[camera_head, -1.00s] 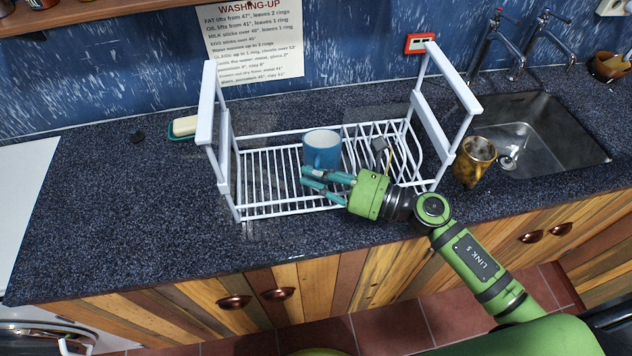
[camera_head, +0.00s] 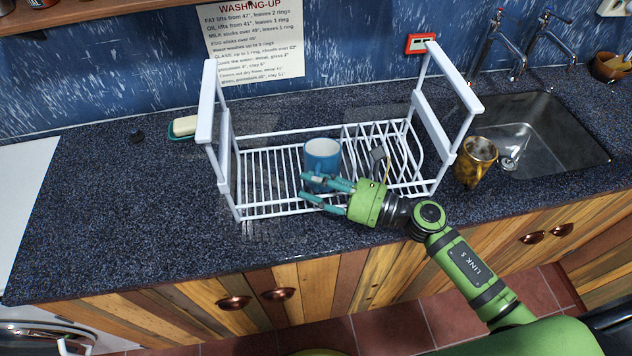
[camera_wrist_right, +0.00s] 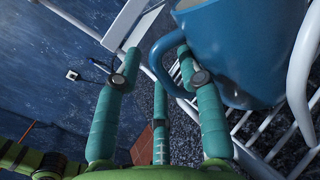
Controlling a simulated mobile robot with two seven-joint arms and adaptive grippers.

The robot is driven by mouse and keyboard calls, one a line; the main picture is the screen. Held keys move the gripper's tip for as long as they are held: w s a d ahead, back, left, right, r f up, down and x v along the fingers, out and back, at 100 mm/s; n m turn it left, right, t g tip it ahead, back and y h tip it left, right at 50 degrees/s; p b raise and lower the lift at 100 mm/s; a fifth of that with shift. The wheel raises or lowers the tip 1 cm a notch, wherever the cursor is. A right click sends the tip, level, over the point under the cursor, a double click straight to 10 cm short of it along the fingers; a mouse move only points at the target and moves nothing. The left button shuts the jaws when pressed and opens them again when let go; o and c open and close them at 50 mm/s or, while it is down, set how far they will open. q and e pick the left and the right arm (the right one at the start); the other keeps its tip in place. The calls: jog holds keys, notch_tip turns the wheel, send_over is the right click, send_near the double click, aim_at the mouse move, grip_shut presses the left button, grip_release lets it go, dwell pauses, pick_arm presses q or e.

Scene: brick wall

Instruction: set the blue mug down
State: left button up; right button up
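The blue mug (camera_head: 322,158) stands upright in the white dish rack (camera_head: 272,208), on its slatted floor left of the upright plate slots. It also shows large at the upper right of the right wrist view (camera_wrist_right: 238,52). Its handle points toward my right gripper (camera_head: 306,187). The gripper comes in from the front right, low beside the mug, with its teal fingers spread. In the right wrist view the fingers (camera_wrist_right: 158,60) are apart on either side of the handle's outer curve. One finger overlaps the handle; I cannot tell if it touches. My left gripper is out of view.
A brown and yellow mug (camera_head: 476,160) stands right of the rack, near the sink (camera_head: 545,135). A grey utensil (camera_head: 379,155) is in the rack's slots. A butter dish (camera_head: 184,127) sits behind left.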

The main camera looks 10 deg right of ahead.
jog(key=shift+d, duration=0.1)
jog(key=b+v, duration=0.1)
jog(key=v, duration=0.1)
jog(key=b+v, duration=0.1)
jog(key=v, duration=0.1)
jog(key=f+b+v, duration=0.1)
jog(key=b+v, duration=0.1)
jog(key=shift+s, duration=0.1)
jog(key=shift+s+d+r, duration=0.15)
jog(key=shift+s+d, duration=0.05)
jog(key=shift+d, duration=0.1)
